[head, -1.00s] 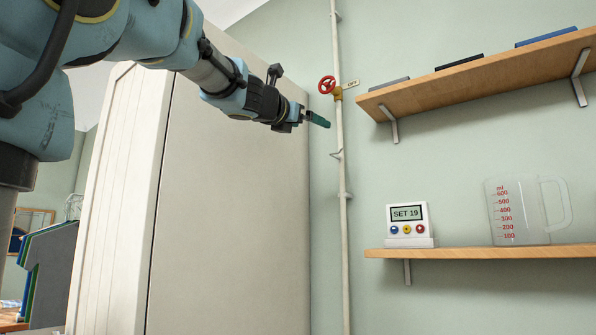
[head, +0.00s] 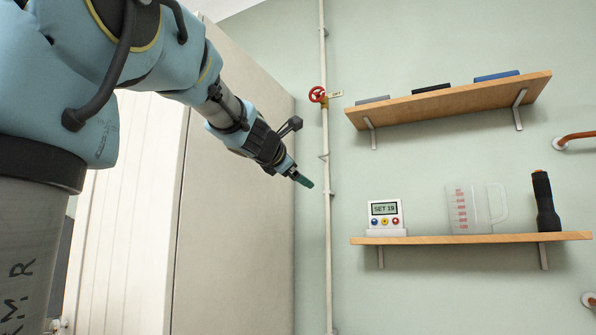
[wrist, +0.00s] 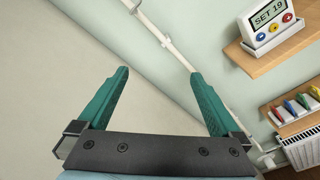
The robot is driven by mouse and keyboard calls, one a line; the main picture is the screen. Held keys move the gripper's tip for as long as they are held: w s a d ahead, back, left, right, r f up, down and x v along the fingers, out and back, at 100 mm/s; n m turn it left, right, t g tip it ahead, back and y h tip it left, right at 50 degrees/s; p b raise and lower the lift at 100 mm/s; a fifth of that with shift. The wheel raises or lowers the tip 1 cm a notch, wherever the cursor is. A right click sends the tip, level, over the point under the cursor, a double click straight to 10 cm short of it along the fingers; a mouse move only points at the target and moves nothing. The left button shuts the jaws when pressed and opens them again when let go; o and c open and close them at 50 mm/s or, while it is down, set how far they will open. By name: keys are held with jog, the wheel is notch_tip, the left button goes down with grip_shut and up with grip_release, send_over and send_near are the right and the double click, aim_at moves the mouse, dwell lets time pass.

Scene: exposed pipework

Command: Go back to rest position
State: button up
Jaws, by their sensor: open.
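My gripper (head: 303,180) is at the end of my arm, left of the white vertical pipe and in front of the tall pale cabinet in the head view. In the wrist view my gripper (wrist: 158,92) shows two green fingers spread wide apart with nothing between them. The red valve wheel (head: 317,95) sits on the pipe (head: 325,210), above and clear of my gripper. A small tag is beside the wheel, too small to read now.
The tall cabinet (head: 235,190) stands close on the left. A lower shelf (head: 470,239) holds a "SET 19" device (head: 385,215), a measuring jug (head: 475,208) and a black torch (head: 545,202). An upper shelf (head: 450,100) holds flat items. A radiator (wrist: 300,145) shows in the wrist view.

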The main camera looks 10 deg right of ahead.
dwell(0.4)
jog(key=s+a+f+m+g+y, duration=0.1)
jog(key=a+f+m+g+y, duration=0.35)
jog(key=f, duration=1.25)
jog(key=a+f+m+g+y, duration=0.15)
jog(key=a+f+m, duration=0.45)
jog(key=f, duration=1)
jog(key=s+a+f+m+g+y, duration=0.2)
jog(key=s+a+f+m+g, duration=0.1)
jog(key=s+a+f, duration=0.4)
jog(key=s+a+f+m+g+y, duration=0.2)
jog(key=s+a+f+m, duration=0.4)
jog(key=s+f, duration=0.5)
notch_tip(320, 180, down, 3)
jog(key=shift+a+f+g, duration=0.1)
jog(key=shift+a+g, duration=0.3)
jog(key=shift+a, duration=0.35)
